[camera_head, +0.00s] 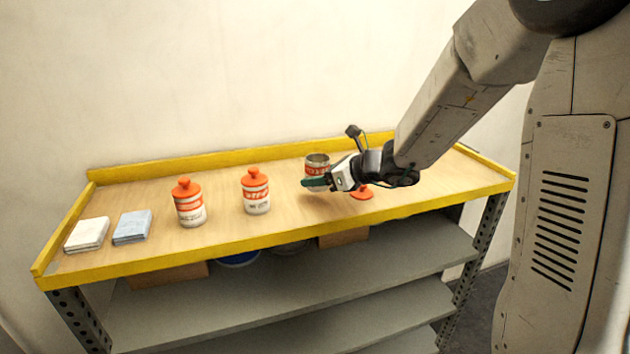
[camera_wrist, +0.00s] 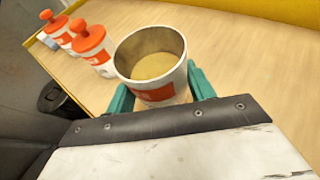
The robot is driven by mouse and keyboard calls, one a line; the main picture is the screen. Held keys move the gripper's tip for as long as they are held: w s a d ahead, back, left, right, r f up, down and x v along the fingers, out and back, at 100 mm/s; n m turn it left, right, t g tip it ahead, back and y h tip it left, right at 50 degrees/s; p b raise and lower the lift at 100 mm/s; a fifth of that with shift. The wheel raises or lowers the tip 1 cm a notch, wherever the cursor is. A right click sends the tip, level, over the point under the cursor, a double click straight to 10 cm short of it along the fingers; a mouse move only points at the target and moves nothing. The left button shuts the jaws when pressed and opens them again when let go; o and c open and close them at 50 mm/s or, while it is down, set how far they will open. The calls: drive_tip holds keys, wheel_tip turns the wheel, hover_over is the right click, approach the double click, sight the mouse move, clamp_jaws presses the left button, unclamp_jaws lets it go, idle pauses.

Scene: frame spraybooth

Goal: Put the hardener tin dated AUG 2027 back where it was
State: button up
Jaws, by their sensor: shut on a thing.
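My gripper (camera_head: 318,184) is over the right half of the bench. Its teal fingers are shut on an open tin (camera_head: 317,161) with a white and orange label. In the wrist view the open tin (camera_wrist: 152,66) is without a lid and shows tan contents inside. Two similar tins with orange lids stand on the bench, one in the middle (camera_head: 257,194) and one further left (camera_head: 189,206). Both also show in the wrist view, the nearer one (camera_wrist: 93,48) and the farther one (camera_wrist: 60,30). The dates on the labels are too small to read.
An orange lid (camera_head: 361,193) lies on the bench just right of my gripper. A white cloth stack (camera_head: 87,234) and a blue-grey one (camera_head: 132,227) lie at the left end. The bench (camera_head: 225,239) has a raised yellow edge at the back, with shelves below.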

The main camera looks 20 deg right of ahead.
sight(318, 188)
drive_tip(key=shift+w+a, duration=0.1)
drive_tip(key=shift+w, duration=0.25)
drive_tip(key=shift+f, duration=0.3)
drive_tip(key=shift+w+f, duration=0.1)
drive_tip(key=shift+f, duration=1.35)
drive_tip(key=shift+f, duration=0.1)
drive_tip(key=o, duration=1.1)
drive_tip(key=shift+c, duration=0.2)
